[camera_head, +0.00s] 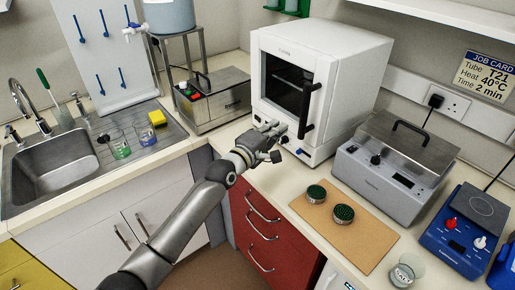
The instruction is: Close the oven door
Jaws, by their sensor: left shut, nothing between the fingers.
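The white oven (350,65) stands at the back of the bench. Its door (258,75) has a dark window and a black upright handle (309,110) on the right side. The door looks flush or nearly flush with the body; I cannot tell whether a small gap remains. My left gripper (276,134) is shut and empty, just in front of the lower left part of the oven front, left of the handle and below it. I cannot tell whether it touches the door. My right gripper is out of view.
A steel-lidded bath (390,190) stands right of the oven. A tan board (345,237) with two green-topped round pieces lies in front. A metal box (215,115) stands left, beyond it the sink (55,165). A blue device (460,245) is at far right.

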